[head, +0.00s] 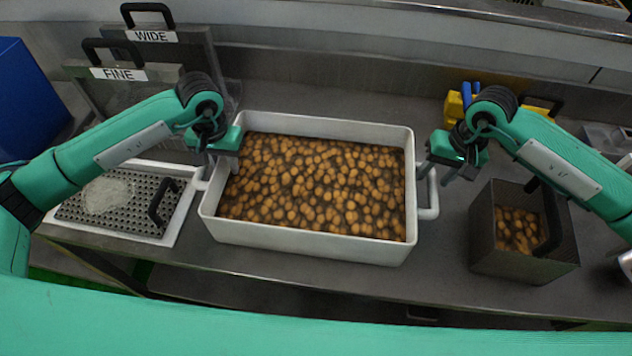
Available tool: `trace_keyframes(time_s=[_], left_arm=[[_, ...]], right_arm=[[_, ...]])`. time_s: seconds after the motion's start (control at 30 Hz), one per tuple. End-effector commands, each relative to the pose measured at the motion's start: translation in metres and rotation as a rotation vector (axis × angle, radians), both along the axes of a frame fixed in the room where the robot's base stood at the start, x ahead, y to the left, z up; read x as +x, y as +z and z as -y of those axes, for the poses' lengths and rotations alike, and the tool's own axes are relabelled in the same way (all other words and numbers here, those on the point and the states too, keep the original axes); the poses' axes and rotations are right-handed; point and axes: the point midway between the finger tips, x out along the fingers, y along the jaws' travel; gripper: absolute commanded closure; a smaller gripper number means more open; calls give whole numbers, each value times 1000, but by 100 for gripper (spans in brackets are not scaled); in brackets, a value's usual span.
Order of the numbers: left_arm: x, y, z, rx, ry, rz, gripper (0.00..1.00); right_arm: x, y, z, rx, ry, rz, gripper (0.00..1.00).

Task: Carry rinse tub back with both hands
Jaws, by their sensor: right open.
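The rinse tub (310,240) is a white rectangular tub full of small brown round pieces. It stands level on the grey counter. A white handle (428,195) sticks out at its right end, and part of another handle (203,181) shows at its left end. My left gripper (222,165) is at the tub's left end, beside the rim and above the left handle. Its fingers are partly hidden, so its grip on the handle cannot be made out. My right gripper (447,174) is open at the right handle, with nothing seen held between its fingers.
A dark open bin (500,263) with brown pieces stands close to the tub's right. A perforated tray (130,222) with a black handle and a pale heap lies at left. Panels labelled WIDE (195,52) and FINE (108,92) stand behind. The counter behind the tub is clear.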

Motion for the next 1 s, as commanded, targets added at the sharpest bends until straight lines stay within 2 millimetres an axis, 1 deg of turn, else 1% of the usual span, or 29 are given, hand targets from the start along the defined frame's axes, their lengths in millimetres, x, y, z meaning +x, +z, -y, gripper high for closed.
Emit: trace_keyframes(time_s=[0.03, 0.1, 0.2, 0.33, 0.57, 0.67, 0.7, 0.73, 0.8, 1.0], left_arm=[[0, -7, 0, 0, 1, -3, 70], [0, -14, 0, 0, 1, -3, 70], [0, -21, 0, 0, 0, -1, 70], [0, -25, 0, 0, -1, -1, 70], [0, -25, 0, 0, 0, 0, 70], [0, -25, 0, 0, 0, 0, 88], [0, -25, 0, 0, 0, 0, 96], [0, -25, 0, 0, 0, 0, 100], [0, -25, 0, 0, 0, 0, 100], [0, -25, 0, 0, 0, 0, 100]], right_arm=[[0, -7, -1, 0, 0, -3, 56], [0, -14, -3, 1, -1, -1, 56], [0, -20, -4, 1, 0, -1, 56], [0, -24, -5, 1, 0, -1, 56], [0, -24, -5, 1, 0, 0, 56], [0, -24, -5, 1, 0, 0, 74], [0, -24, -5, 1, 0, 0, 82], [0, -24, -5, 1, 0, 0, 88], [0, -24, -5, 1, 0, 0, 100], [0, -24, -5, 1, 0, 0, 100]])
